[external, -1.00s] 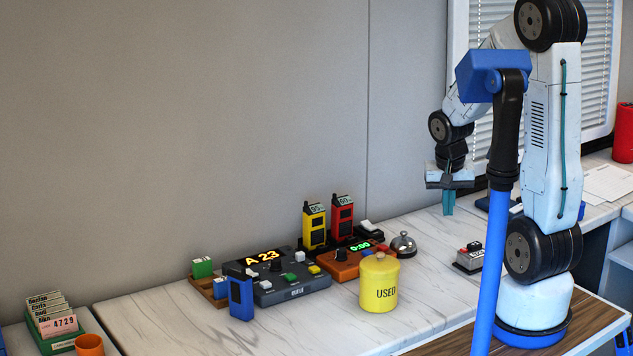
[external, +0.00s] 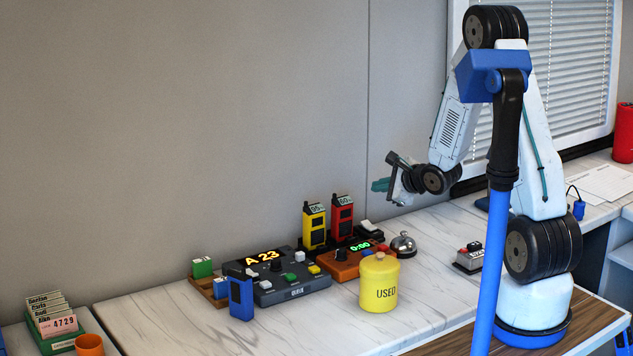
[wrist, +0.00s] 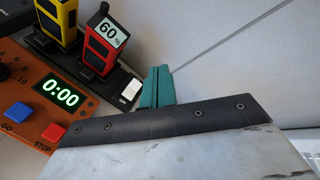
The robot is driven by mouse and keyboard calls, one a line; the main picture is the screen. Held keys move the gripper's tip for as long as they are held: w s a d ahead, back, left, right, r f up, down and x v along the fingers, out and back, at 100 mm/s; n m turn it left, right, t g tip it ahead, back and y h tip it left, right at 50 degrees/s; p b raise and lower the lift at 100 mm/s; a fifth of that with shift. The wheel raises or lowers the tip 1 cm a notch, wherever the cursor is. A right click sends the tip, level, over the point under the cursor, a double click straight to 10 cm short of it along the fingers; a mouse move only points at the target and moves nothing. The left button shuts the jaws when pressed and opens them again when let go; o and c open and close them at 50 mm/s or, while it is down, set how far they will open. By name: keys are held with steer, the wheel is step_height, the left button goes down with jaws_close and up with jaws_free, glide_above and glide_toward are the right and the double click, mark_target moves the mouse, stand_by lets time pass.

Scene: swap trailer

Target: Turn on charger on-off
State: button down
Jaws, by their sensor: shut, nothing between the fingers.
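The black charger (external: 376,234) stands against the wall with a yellow radio (external: 314,226) and a red radio (external: 342,215) upright in it. Its white on-off rocker (external: 366,225) is at the right end. The rocker shows in the wrist view (wrist: 131,90), with a small label beside it that I cannot read surely. My gripper (external: 380,185) is in the air above the charger's right end, pointing left toward the wall. Its teal fingers (wrist: 157,88) are shut and empty. In the wrist view they appear just right of the rocker, apart from it as the external view shows.
An orange timer (external: 345,266) reading 0:00 sits in front of the charger. A silver bell (external: 403,246) is to the right, and a yellow USED canister (external: 379,285) stands nearer. A dark queue console (external: 290,293) is left. The wall is close behind.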

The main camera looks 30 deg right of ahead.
mark_target(371, 226)
steer(key=shift+m, duration=0.3)
steer(key=shift+f, duration=0.1)
steer(key=shift+w+f, duration=0.5)
steer(key=shift+f, duration=0.85)
steer(key=shift+w+f, duration=0.55)
steer(key=shift+f, duration=0.8)
steer(key=shift+w+f, duration=0.5)
steer(key=shift+f, duration=0.85)
steer(key=shift+w+f, duration=0.15)
steer(key=shift+f, duration=0.2)
steer(key=shift+w+f, duration=0.1)
steer(key=shift+f, duration=0.25)
steer(key=shift+s+r, duration=0.3)
steer(key=shift+r, duration=0.45)
